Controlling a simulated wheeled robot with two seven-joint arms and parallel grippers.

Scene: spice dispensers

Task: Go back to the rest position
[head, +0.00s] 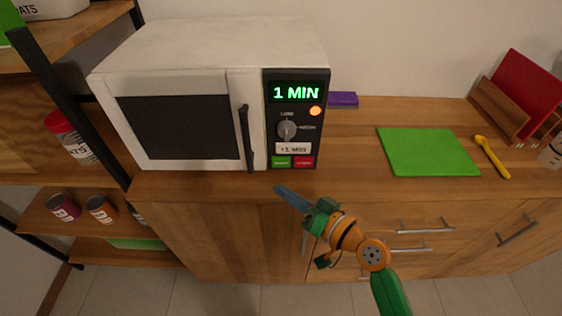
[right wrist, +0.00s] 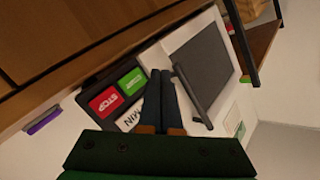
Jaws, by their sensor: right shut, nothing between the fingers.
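My right gripper (head: 280,190) is in front of the counter's front edge, just below the microwave's button panel. It is shut, its blue fingers together and empty. In the right wrist view the shut fingers (right wrist: 161,76) point towards the microwave, between its buttons and its door handle. The white microwave (head: 210,50) stands on the counter with its door closed, and its display (head: 297,92) reads "1 MIN". An orange light beside the display is lit. My left gripper is not in view.
The wooden counter (head: 355,150) holds a green board (head: 428,152), a yellow utensil (head: 492,157), a purple block (head: 343,100) and a red board (head: 520,92) in a wooden rack. A shelf (head: 110,228) with cans stands at the left. Drawer handles (head: 426,229) stick out below the counter.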

